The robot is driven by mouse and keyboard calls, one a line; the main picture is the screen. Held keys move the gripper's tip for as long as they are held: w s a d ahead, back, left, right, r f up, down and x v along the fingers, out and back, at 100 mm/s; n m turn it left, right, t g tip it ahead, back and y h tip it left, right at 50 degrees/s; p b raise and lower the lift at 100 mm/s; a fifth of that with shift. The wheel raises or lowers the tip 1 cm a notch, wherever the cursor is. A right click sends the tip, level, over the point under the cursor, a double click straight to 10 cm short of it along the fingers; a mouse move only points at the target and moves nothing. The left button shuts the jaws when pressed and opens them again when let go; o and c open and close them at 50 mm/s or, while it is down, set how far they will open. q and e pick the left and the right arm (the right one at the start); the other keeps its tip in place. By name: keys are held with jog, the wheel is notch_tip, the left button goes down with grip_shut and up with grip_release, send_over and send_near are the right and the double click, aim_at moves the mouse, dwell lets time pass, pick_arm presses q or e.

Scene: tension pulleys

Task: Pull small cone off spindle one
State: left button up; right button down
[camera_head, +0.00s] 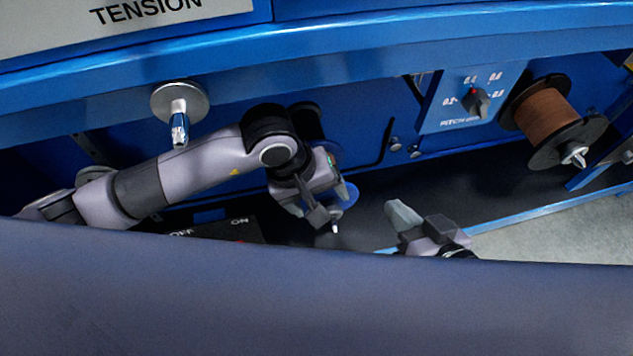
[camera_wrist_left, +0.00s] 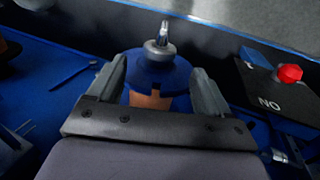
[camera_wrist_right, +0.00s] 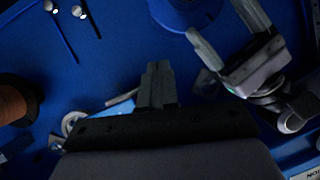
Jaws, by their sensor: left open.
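In the left wrist view, a blue flanged spool (camera_wrist_left: 152,74) with a copper-coloured core sits on a spindle. A small silver cone (camera_wrist_left: 156,49) sits in front of its flange, with the metal spindle tip (camera_wrist_left: 164,31) beyond it. My left gripper (camera_wrist_left: 160,70) is open, its fingers on either side of the blue flange; I cannot tell whether they touch it. In the head view, my left gripper (camera_head: 334,204) partly hides the blue flange (camera_head: 347,195), and the cone is hard to make out. My right gripper (camera_wrist_right: 158,78) has its fingers together, empty, also in the head view (camera_head: 398,212).
A copper wire spool (camera_head: 545,115) is at the right, beside a dial panel (camera_head: 472,97). A switch box with a red button (camera_wrist_left: 289,73) lies near the left gripper. The dark floor between the grippers is open.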

aim_at(328, 210)
pick_arm(q)
jog(key=b+x, duration=0.1)
jog(key=x, duration=0.4)
jog(key=shift+d+f+b, duration=0.15)
jog(key=shift+f+b, duration=0.15)
jog(key=shift+c, duration=0.3)
jog(key=c, duration=1.1)
jog(key=shift+s, duration=0.1)
jog(key=shift+s+d, duration=0.3)
jog(key=shift+s, duration=0.55)
jog(key=shift+s+d, duration=0.3)
jog(key=shift+s, duration=0.5)
jog(key=shift+s+d+p, duration=0.15)
jog(key=shift+s+d, duration=0.1)
jog(key=shift+s, duration=0.55)
jog(key=shift+s+d+p, duration=0.15)
jog(key=shift+s+d, duration=0.1)
jog(key=shift+s, duration=0.55)
jog(key=shift+s, duration=0.1)
jog(key=shift+s+d, duration=0.15)
jog(key=shift+s, duration=0.25)
